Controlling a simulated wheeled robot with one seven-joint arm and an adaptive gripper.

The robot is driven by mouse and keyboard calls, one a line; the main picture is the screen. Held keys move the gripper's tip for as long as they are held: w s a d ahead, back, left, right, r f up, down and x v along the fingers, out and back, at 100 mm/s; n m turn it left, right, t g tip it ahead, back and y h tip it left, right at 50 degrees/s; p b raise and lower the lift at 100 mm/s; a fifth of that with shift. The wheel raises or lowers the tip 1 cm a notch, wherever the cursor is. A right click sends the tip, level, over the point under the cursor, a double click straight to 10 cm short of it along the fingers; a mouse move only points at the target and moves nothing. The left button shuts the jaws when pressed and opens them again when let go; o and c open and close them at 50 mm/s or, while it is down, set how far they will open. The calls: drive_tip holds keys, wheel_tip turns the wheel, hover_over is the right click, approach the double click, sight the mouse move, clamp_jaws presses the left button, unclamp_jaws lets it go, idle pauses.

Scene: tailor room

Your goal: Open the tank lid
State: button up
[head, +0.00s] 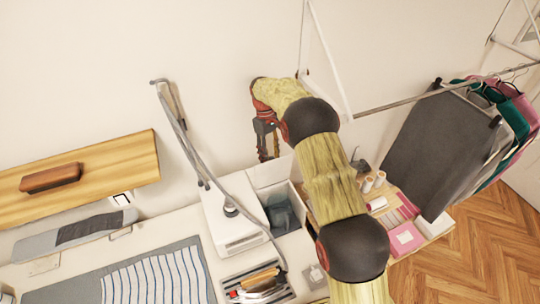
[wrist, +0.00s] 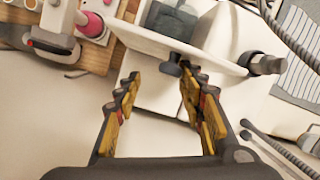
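The white steam unit (head: 228,222) stands on the white table, with a dark, see-through tank (head: 283,212) at its right side. The tank also shows at the top of the wrist view (wrist: 170,20). A white panel (head: 267,172) stands up at the tank's back edge and looks like the raised lid; it also shows in the wrist view (wrist: 160,92). My gripper (head: 267,152) is above and behind this panel, pointing down. In the wrist view its fingers (wrist: 158,97) are wide apart, with the panel between or beyond them; I cannot tell whether they touch it.
A grey hose (head: 185,140) rises on a stand left of my gripper. A tool tray (head: 258,285) lies in front of the steam unit. Right of my arm is a wooden board with thread spools (head: 373,181). A clothes rail (head: 420,97) hangs at the right.

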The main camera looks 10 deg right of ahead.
drive_tip(key=shift+a, duration=0.2)
wheel_tip(320, 180, up, 10)
idle(0.6)
drive_tip(key=shift+c, duration=0.6)
